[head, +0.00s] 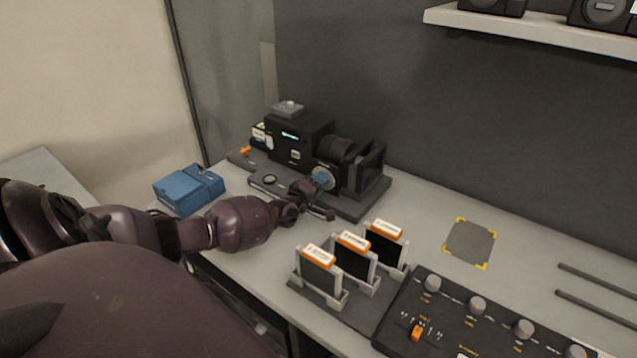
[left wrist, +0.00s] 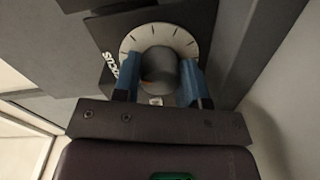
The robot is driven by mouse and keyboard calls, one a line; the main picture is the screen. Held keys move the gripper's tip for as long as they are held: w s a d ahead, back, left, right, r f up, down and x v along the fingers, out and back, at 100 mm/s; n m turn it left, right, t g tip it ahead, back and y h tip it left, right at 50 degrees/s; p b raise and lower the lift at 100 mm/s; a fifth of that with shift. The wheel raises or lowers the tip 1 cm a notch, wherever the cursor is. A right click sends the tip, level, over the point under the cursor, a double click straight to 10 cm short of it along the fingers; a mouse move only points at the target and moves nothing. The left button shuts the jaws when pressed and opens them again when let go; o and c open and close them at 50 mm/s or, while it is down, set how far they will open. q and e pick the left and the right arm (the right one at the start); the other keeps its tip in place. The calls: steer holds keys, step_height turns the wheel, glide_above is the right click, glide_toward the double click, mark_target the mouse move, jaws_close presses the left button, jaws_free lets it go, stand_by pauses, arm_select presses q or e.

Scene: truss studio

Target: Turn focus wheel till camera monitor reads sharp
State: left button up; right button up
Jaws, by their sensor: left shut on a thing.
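The black camera (head: 308,138) stands on a dark base plate at the back of the bench. Its small monitor (head: 290,135) shows a lit teal line, too small to read. The focus wheel (head: 324,174) is on the camera's near side, partly hidden by my left gripper (head: 318,183). In the left wrist view, the focus wheel (left wrist: 159,65) is a grey knob before a pale dial with black tick marks. The blue fingers of my left gripper (left wrist: 159,88) are on both sides of the knob, shut on it. My right gripper is not in view.
A blue case (head: 188,188) lies on the bench left of the camera. Several orange-topped cards stand in a rack (head: 330,296) in front. A control panel (head: 465,315) with knobs is at the lower right. A marked grey square (head: 469,243) lies on clear bench.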

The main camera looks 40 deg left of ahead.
arm_select(q)
steer(key=shift+m, duration=0.7)
steer(key=o, duration=0.9)
steer(key=shift+o, duration=0.2)
steer(key=shift+s+f, duration=0.1)
steer(key=shift+s, duration=0.4)
steer(key=s, duration=0.3)
steer(key=s+d, duration=0.1)
steer(key=s, duration=0.5)
steer(key=shift+s+d+r, duration=0.15)
steer(key=shift+s+r, duration=0.15)
steer(key=shift+s, duration=0.1)
